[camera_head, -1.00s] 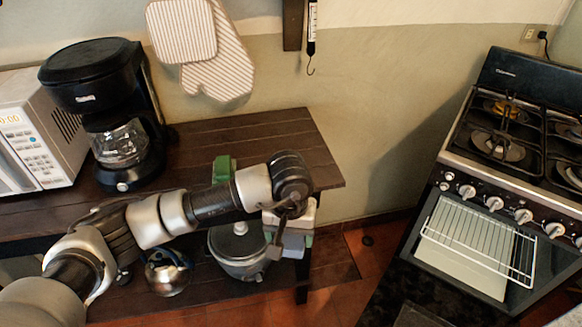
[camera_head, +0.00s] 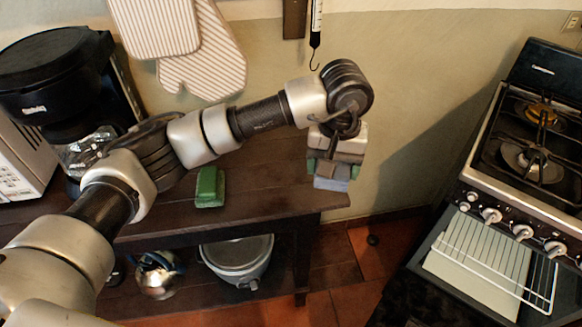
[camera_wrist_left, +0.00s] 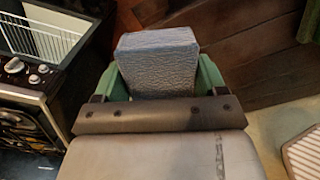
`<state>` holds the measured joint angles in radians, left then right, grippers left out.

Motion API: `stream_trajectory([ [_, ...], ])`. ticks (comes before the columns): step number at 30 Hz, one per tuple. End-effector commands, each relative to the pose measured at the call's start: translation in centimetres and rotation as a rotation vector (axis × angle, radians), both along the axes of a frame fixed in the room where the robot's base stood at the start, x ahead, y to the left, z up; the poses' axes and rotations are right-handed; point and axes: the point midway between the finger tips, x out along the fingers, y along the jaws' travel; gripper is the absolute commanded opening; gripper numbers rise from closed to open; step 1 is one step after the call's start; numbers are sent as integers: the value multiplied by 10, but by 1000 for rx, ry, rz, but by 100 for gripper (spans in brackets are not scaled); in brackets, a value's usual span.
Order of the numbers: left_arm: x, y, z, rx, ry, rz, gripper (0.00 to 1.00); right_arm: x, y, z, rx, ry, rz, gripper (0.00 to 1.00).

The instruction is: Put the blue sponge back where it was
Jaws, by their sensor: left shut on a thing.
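My left gripper (camera_head: 332,167) is shut on the blue sponge (camera_head: 331,183), which hangs at the gripper's lower end over the right end of the dark wooden shelf (camera_head: 265,180). In the left wrist view the sponge (camera_wrist_left: 158,65) shows as a textured grey-blue block between the two green fingers. I cannot tell how high the sponge is above the shelf top. My right gripper is in neither view.
A green sponge-like block (camera_head: 209,187) stands on the shelf, left of my gripper. A black coffee maker (camera_head: 65,85) is at the far left, partly behind my arm. A grey pot (camera_head: 238,258) sits on the lower level. A stove (camera_head: 530,150) stands at right.

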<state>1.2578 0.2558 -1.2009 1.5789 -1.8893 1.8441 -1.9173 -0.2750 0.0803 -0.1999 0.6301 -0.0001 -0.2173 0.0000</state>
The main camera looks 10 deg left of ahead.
Motion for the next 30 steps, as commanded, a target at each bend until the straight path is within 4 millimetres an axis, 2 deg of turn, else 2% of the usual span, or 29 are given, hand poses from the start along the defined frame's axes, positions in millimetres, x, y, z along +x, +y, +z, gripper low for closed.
stream_trajectory([
  [7,21,52,-31,2,5,7,53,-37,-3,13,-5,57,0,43],
  [13,36,86,-55,2,5,5,53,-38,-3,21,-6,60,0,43],
  [21,42,99,-70,0,4,1,53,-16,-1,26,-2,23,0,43],
  [27,41,98,-98,0,5,1,53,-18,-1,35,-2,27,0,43],
  [30,42,99,-105,1,2,0,53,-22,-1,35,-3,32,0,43],
])
